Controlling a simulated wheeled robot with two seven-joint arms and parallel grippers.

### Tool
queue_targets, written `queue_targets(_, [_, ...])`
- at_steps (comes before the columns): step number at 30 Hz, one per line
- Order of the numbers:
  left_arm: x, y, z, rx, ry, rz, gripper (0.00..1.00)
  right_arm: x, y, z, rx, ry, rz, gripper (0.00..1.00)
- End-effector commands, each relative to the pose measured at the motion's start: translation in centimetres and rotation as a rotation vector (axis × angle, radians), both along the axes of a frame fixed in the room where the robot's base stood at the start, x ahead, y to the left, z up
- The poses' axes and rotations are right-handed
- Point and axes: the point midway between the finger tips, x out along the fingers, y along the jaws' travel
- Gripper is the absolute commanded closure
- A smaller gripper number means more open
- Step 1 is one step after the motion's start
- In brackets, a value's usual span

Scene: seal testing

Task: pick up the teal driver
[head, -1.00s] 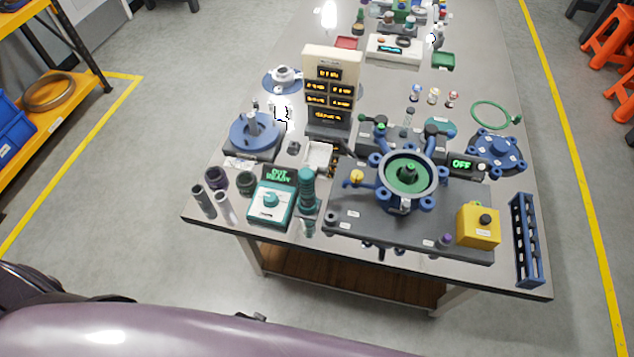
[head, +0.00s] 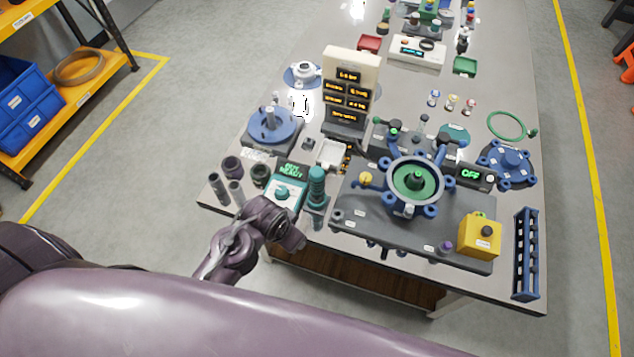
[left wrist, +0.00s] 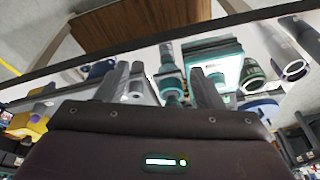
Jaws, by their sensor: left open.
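The teal driver (head: 317,186) stands upright near the front edge of the table, just right of a teal box (head: 286,196). In the left wrist view the driver (left wrist: 171,80) shows between the two fingers, with the teal box (left wrist: 222,62) beside it. My left gripper (left wrist: 158,74) is open and nothing is held in it. In the head view its wrist (head: 285,232) is at the table's front edge, below and left of the driver; its fingertips are hard to make out there. My right gripper is not in view.
Dark and grey cylinders (head: 232,166) stand left of the teal box. A dark base plate (head: 390,232) with a round green-centred fixture (head: 414,181) lies to the right. A yellow box (head: 480,238) and a blue rack (head: 526,255) are further right. A sign stand (head: 348,88) rises behind.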

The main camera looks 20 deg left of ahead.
Motion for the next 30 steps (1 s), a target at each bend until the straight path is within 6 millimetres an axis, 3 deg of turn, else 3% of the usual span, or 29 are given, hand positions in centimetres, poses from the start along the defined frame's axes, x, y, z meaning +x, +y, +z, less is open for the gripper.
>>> queue_targets(1, [0.9, -0.6, 2.8, 0.016, -0.026, -0.072, 0.39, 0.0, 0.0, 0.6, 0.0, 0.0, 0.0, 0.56])
queue_targets(3, [2.0, -1.8, 5.8, 0.061, -0.059, -0.226, 0.39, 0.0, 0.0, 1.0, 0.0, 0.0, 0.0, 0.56])
queue_targets(9, [4.5, -4.4, 8.5, 0.212, -0.111, -0.647, 0.39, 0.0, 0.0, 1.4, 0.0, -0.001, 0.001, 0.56])
queue_targets(14, [6.7, -6.0, 8.8, 0.359, -0.133, -0.999, 0.39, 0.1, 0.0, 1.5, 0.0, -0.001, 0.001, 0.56])
queue_targets(19, [9.7, -6.5, 7.7, 0.568, -0.112, -1.464, 0.39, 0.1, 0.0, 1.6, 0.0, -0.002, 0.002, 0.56])
queue_targets(24, [12.8, -4.6, 6.2, 0.761, -0.004, -1.943, 0.39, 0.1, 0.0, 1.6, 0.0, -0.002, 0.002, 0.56])
queue_targets(30, [14.1, -2.8, 5.3, 0.828, 0.081, -2.177, 0.39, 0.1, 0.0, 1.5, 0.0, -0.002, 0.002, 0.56])
